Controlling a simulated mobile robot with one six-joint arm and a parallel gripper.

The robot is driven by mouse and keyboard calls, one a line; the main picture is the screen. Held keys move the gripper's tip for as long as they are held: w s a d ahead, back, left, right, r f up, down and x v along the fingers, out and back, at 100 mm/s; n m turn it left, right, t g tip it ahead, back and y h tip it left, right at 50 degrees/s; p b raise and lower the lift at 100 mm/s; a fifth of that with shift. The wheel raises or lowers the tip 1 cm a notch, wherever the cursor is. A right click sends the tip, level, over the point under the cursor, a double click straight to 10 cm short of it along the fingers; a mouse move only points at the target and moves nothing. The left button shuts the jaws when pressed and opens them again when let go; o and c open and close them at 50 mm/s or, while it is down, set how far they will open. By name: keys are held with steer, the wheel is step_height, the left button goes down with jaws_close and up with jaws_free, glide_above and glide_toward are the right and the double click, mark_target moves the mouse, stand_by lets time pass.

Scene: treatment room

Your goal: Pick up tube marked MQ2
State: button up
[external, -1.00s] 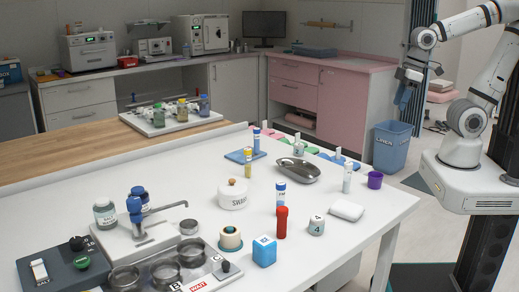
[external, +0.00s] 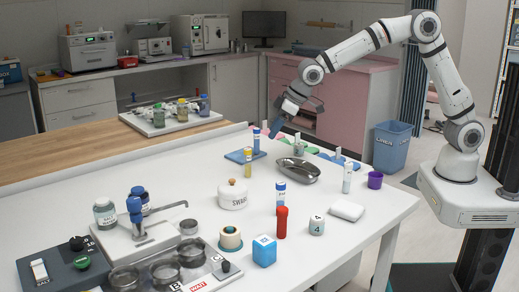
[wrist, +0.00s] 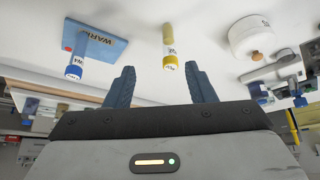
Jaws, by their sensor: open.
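My gripper (external: 279,126) is open and empty, held in the air above the far part of the white table; its two blue fingers also show in the wrist view (wrist: 161,78). A yellow-capped tube (external: 248,163) stands in front of a blue pad. In the wrist view this tube (wrist: 168,42) appears ahead, between the finger directions and apart from them. A blue-capped tube (external: 256,140) stands on the pad, left of my fingers in the wrist view (wrist: 75,64). Another blue-capped tube (external: 281,196) and a pale-capped tube (external: 347,177) stand nearer the front. The label lettering is too small to read surely.
The blue pad (external: 236,156) reads WARM in the wrist view. A steel dish (external: 298,170), a white swab jar (external: 233,196), a red tube-like object (external: 282,223), a numbered canister (external: 317,225) and a purple cup (external: 375,180) stand around. Bare table lies left of the pad.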

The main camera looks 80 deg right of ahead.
mark_target(249, 154)
steer(key=shift+t, duration=0.3)
steer(key=x, duration=0.5)
steer(key=w+a+x, duration=0.1)
steer(key=x, duration=0.4)
steer(key=r+p+x, duration=0.1)
steer(key=x, duration=0.3)
steer(key=shift+w+a+f, duration=0.3)
steer(key=shift+w, duration=0.3)
steer(key=c, duration=1.1)
